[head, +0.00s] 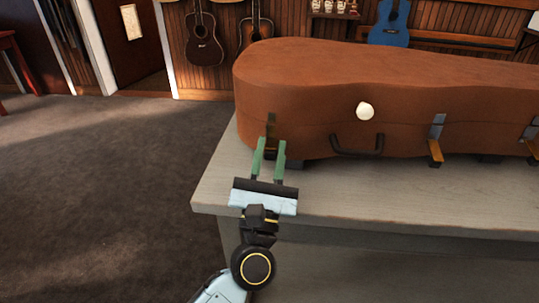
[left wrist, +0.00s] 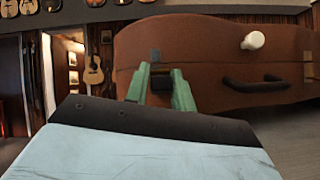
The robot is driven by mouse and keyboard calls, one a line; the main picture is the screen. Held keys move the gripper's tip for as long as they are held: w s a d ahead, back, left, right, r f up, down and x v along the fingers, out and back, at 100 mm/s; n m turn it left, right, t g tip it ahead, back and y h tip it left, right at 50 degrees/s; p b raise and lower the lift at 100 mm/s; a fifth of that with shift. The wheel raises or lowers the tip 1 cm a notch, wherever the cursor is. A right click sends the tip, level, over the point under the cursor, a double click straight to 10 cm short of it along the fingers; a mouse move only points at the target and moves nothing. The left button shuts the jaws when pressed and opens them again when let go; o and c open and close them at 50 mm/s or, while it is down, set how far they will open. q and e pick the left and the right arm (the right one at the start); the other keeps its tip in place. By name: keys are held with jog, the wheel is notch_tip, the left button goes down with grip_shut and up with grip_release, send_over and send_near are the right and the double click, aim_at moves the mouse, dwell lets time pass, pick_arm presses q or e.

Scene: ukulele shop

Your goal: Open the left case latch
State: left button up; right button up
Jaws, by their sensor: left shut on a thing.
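The brown case (head: 320,95) lies closed on the table, with a black handle (head: 357,146) on its front. The left case latch (head: 271,124) is on the case front near the left end, left of the handle. My left gripper (head: 269,147) has its green fingers on either side of the latch's lower lever, shut on it. The left wrist view shows the latch (left wrist: 160,74) between the fingers (left wrist: 161,84). The fingers partly hide the lever, so its exact angle is unclear. My right gripper is not in view.
Two more latches, a middle one (head: 436,140) and one at the right edge (head: 532,138), have levers tilted outward. A white round knob (head: 365,111) is on the case above the handle. The grey table (head: 390,193) is bare in front. Guitars hang behind.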

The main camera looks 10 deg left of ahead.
pick_arm(q)
jog(key=shift+d, duration=0.1)
jog(key=o, duration=0.8)
jog(key=shift+c, duration=0.2)
jog(key=v, duration=1.3)
jog(key=shift+s+f, duration=0.15)
jog(key=shift+s, duration=0.05)
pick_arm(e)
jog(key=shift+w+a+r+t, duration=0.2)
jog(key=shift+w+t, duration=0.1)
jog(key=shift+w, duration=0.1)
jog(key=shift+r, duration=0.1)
